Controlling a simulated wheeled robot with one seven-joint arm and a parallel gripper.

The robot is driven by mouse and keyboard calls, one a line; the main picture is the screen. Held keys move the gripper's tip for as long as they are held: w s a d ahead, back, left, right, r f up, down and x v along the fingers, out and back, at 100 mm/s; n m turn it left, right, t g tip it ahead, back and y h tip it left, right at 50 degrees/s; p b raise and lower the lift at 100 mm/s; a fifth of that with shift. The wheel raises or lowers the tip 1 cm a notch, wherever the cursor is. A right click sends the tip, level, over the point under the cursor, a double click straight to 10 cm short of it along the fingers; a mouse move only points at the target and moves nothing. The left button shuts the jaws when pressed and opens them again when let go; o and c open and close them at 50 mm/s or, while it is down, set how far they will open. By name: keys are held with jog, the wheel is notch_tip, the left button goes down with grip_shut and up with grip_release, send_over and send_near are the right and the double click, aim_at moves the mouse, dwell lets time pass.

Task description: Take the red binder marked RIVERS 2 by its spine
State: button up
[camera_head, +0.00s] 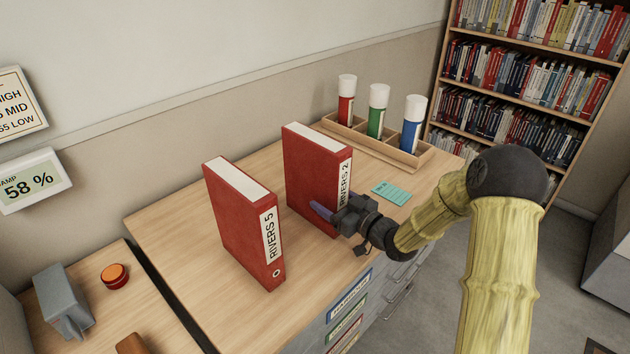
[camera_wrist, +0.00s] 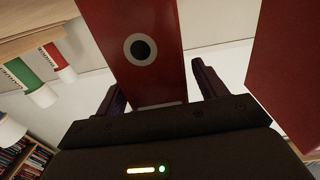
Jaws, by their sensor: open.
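The red binder marked RIVERS 2 (camera_head: 305,178) stands upright on the wooden cabinet top, its labelled spine facing the front edge. My gripper (camera_head: 333,211) is at the lower part of that spine and covers the end of its label. In the wrist view the spine of RIVERS 2 (camera_wrist: 147,75), with its dark round finger hole, lies between the two open fingers of my gripper (camera_wrist: 160,88). A gap shows on each side of the spine. The second red binder, RIVERS 5 (camera_head: 237,225), stands upright to the left, apart from RIVERS 2; it also shows in the wrist view (camera_wrist: 290,70).
A wooden rack (camera_head: 400,150) with red, green and blue capped tubes stands behind on the cabinet top (camera_head: 180,225). A teal card (camera_head: 391,192) lies right of RIVERS 2. A bookshelf (camera_head: 447,45) is at the back right. A lower desk at left holds an orange-topped round thing (camera_head: 115,275).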

jog(key=shift+w+a, duration=0.4)
jog(key=c, duration=1.5)
jog(key=shift+r, duration=0.15)
notch_tip(320, 180, up, 10)
jog(key=shift+f+p, duration=0.1)
jog(key=shift+p, duration=0.45)
